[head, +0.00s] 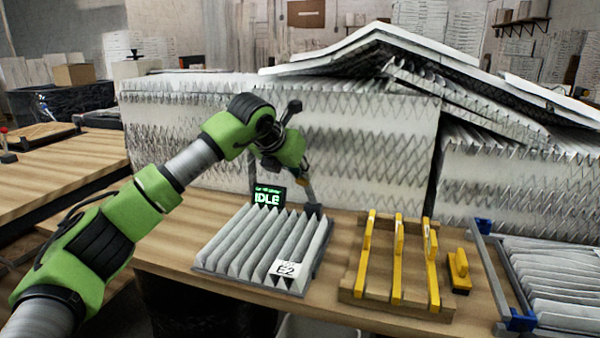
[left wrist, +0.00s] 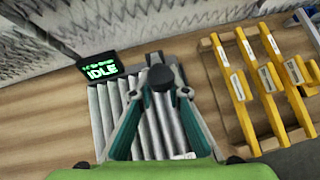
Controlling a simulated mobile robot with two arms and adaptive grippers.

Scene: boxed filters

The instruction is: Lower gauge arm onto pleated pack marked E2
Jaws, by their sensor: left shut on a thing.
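The pleated pack (head: 250,243) lies flat on the wooden bench, with its white E2 label (head: 286,268) at the front right corner. It also shows in the left wrist view (left wrist: 103,110), partly covered by my fingers. My left gripper (head: 310,196) reaches down at the pack's back right corner. In the left wrist view, my left gripper (left wrist: 160,88) is shut on a dark round-ended piece (left wrist: 160,76), which seems to be the gauge arm's end. The rest of the gauge arm is hidden or hard to make out. A small display (head: 268,195) behind the pack reads IDLE in green.
A wooden rack with yellow bars (head: 397,260) stands right of the pack, with a yellow block (head: 458,270) beside it. A blue-cornered frame (head: 521,320) and another pleated pack (head: 560,275) lie farther right. Tall filter stacks (head: 370,140) wall off the bench's back.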

